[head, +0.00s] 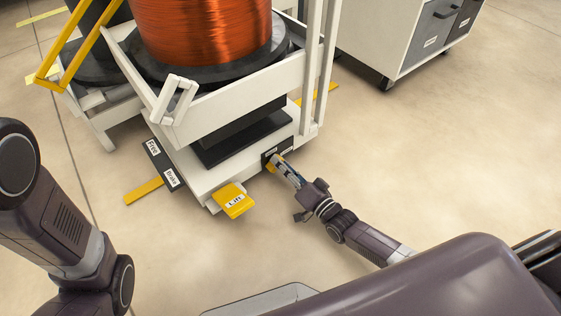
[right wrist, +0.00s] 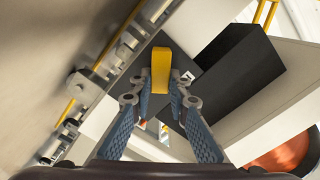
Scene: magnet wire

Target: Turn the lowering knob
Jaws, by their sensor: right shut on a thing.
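The lowering knob is a small yellow bar on a black plate at the front right of the white lift cart's base. In the head view the knob (head: 270,168) shows only as a bit of yellow beside my right gripper (head: 277,160). In the right wrist view the yellow knob (right wrist: 161,68) stands between the tips of my right gripper (right wrist: 162,88), which is shut on it. The black plate's label is too small to read. My left arm shows at the left edge of the head view, but its gripper is out of view.
A yellow "Lift" pedal (head: 235,201) sticks out left of my right gripper. A black "Free/Brake" plate (head: 162,164) is farther left. The cart (head: 212,116) carries a copper wire spool (head: 206,30). A wheeled cabinet (head: 385,38) stands behind. Floor at right is clear.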

